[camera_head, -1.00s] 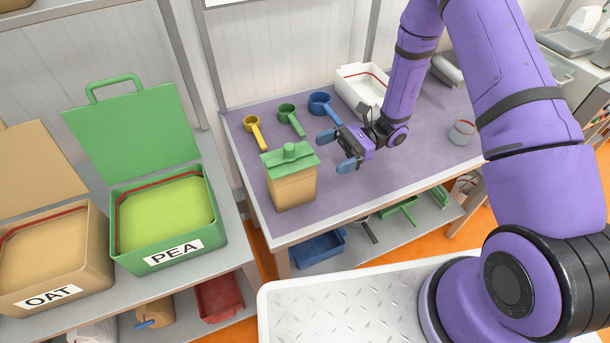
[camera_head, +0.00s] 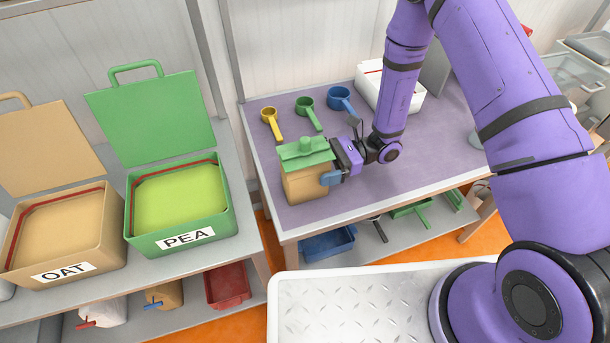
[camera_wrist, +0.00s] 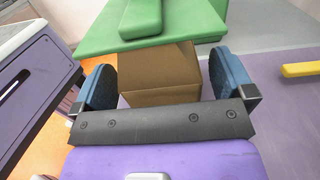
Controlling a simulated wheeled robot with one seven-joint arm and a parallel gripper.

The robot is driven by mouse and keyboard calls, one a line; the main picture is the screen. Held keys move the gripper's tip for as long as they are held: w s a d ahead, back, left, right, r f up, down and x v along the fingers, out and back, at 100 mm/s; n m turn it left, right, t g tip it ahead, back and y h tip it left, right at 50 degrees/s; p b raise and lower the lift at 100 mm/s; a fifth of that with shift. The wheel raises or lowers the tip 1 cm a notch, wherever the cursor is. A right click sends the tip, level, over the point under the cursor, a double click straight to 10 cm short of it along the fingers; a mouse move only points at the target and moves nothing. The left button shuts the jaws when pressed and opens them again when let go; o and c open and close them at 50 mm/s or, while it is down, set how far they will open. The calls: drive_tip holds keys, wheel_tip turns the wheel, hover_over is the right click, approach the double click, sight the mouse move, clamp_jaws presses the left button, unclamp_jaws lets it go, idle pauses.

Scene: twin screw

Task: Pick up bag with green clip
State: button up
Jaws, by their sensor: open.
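The brown bag (camera_head: 303,187) with a green clip (camera_head: 305,152) across its top stands upright on the purple-topped table near its left front corner. My gripper (camera_head: 332,172) is at the bag's right side, below the clip. In the wrist view, the bag's brown body (camera_wrist: 160,80) lies between my two blue fingers (camera_wrist: 163,82), with the green clip (camera_wrist: 150,28) above and beyond. The jaws are open, with a small gap visible beside the bag. In the head view, the far finger is hidden behind the bag or gripper.
Yellow (camera_head: 271,122), green (camera_head: 308,112) and blue (camera_head: 341,101) scoops lie behind the bag on the table. A white bin (camera_head: 375,85) stands at the back. Open PEA (camera_head: 182,240) and OAT (camera_head: 62,272) boxes are on the left counter, across a gap.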

sight(313, 154)
drive_tip(key=shift+x, duration=1)
drive_tip(key=c, duration=1)
drive_tip(key=shift+r, duration=0.1)
drive_tip(key=shift+r, duration=0.8)
wheel_tip(313, 154, up, 2)
drive_tip(key=shift+r, duration=0.1)
drive_tip(key=s, duration=1)
drive_tip(key=s+a+r, duration=0.1)
drive_tip(key=s, duration=0.5)
